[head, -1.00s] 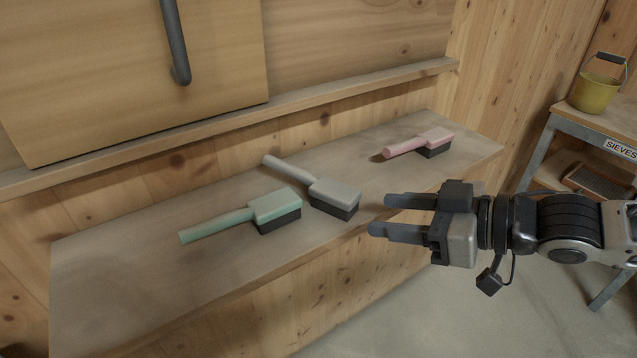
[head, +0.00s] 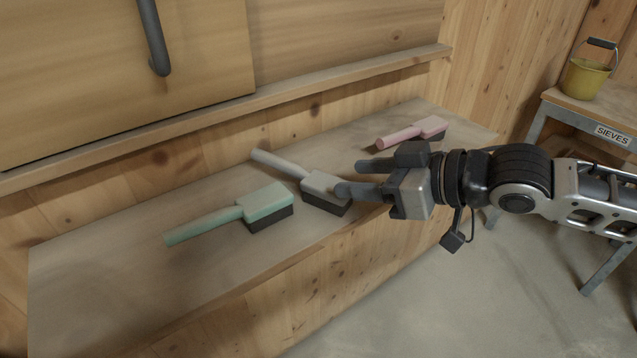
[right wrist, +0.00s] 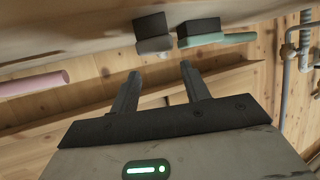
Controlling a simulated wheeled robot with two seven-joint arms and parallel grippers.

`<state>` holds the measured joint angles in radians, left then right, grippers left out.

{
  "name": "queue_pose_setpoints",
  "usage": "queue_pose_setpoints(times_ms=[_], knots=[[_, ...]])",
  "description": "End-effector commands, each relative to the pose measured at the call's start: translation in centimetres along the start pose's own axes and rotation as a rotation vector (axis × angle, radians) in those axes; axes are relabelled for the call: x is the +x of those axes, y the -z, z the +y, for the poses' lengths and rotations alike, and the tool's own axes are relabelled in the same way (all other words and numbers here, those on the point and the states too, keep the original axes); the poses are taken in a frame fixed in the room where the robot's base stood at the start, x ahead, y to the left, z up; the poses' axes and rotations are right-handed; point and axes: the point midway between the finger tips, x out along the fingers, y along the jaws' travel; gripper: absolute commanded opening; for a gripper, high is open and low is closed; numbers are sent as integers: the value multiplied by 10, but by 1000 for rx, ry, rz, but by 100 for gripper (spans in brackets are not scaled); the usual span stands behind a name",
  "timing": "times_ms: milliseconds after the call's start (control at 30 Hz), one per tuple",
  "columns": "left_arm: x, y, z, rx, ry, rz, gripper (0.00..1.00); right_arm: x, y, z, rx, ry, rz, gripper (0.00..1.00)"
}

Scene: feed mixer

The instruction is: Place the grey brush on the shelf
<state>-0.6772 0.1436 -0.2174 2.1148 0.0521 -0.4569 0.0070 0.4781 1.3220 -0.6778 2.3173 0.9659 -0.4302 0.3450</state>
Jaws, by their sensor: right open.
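The grey brush (head: 322,186) lies on the wooden bench top (head: 100,275), dark bristle block down, handle pointing back left. My right gripper (head: 353,178) is open and empty. Its near finger overlaps the right end of the brush head in the head view; I cannot tell whether they touch. In the right wrist view the grey brush head (right wrist: 155,45) lies beyond the finger tips (right wrist: 160,70), with a gap in the picture. No surface is labelled as the shelf; a narrow wooden ledge (head: 330,84) runs along the wall above the bench. My left gripper is not in view.
A green brush (head: 265,201) lies left of the grey one, close to it. A pink brush (head: 400,136) lies behind my right gripper. A stand labelled SIEVES (head: 612,134) at the right holds a yellow bucket (head: 585,79). The bench's left end is bare.

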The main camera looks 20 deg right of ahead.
Motion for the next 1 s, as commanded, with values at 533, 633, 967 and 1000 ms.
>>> queue_pose_setpoints(times_ms=[533,633,967,1000], knots=[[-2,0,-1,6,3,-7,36,57,0,-1,2,3,2,46],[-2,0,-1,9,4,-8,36,72,-1,0,1,2,2,46],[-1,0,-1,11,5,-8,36,82,-2,0,-2,0,-1,46],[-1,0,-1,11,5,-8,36,82,-2,0,-2,1,-1,44]])
